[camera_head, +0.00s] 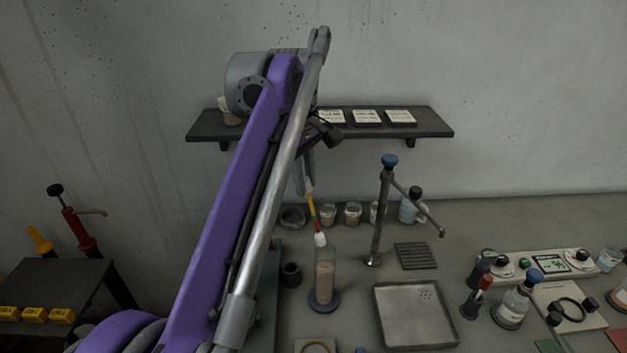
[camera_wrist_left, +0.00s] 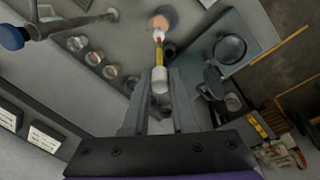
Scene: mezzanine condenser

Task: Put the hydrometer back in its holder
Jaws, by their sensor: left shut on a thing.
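The hydrometer (camera_head: 314,212) is a thin stem with green, yellow and red bands and a white bulb at its lower end. My left gripper (camera_head: 307,182) is shut on its upper part and holds it in the air, slightly tilted, bulb down. The hydrometer also shows in the left wrist view (camera_wrist_left: 160,57), reaching out from between the fingers (camera_wrist_left: 159,85). A clear cylinder (camera_head: 324,282) of brownish liquid on a dark round base stands below the bulb. A small dark cup (camera_head: 291,274) stands left of the cylinder; I cannot tell whether it is the holder. My right gripper is out of view.
A metal stand with a blue knob (camera_head: 376,225) rises right of the cylinder. A shallow tray (camera_head: 414,314) lies in front of it. Several jars (camera_head: 352,215) stand along the wall under a dark shelf (camera_head: 430,122). Bottles and an instrument panel (camera_head: 540,263) are at right.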

